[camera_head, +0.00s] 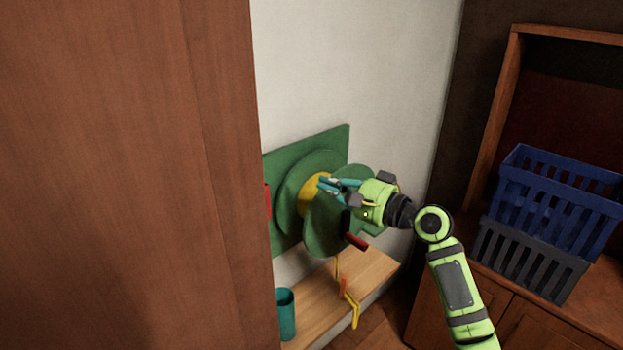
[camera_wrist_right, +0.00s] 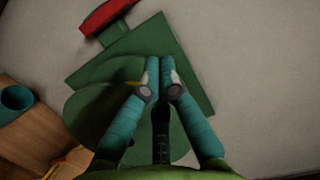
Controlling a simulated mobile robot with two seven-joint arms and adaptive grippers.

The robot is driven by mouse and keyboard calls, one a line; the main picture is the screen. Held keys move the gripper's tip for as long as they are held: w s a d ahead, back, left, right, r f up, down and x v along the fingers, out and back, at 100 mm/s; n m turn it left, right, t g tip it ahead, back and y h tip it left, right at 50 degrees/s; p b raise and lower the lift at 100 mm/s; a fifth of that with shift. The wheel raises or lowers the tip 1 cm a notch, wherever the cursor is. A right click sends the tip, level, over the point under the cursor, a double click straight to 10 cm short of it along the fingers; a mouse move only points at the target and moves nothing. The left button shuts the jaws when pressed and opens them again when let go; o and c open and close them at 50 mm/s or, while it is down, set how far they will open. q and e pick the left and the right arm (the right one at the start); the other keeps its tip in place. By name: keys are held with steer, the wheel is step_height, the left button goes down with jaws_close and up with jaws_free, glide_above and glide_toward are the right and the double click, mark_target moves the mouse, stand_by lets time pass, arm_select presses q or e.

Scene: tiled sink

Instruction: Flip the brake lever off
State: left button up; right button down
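A green winch with round discs and a yellow drum (camera_head: 314,194) is mounted on a green board (camera_head: 335,146) on the wall. A red piece (camera_head: 267,202), which may be the brake lever, shows at the board's left edge, mostly hidden by a brown wooden panel. In the right wrist view the red piece (camera_wrist_right: 108,16) is at the top left, beyond the fingertips. My right gripper (camera_head: 322,183) is in front of the discs; its teal fingertips (camera_wrist_right: 160,66) are together with nothing visible held. A dark red crank handle (camera_head: 356,241) hangs below it. My left gripper is not in view.
The brown wooden panel (camera_head: 130,170) fills the left side. A wooden ledge (camera_head: 376,268) below the winch carries a teal cup (camera_head: 287,315); a yellow rope (camera_head: 351,300) hangs over it. Blue (camera_head: 560,185) and dark grey (camera_head: 530,262) crates stand on a cabinet at right.

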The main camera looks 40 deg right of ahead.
steer(key=w+a+p, duration=0.5)
steer(key=w+a, duration=0.1)
steer(key=w, duration=0.4)
steer(key=shift+a, duration=0.25)
steer(key=shift+s, duration=0.1)
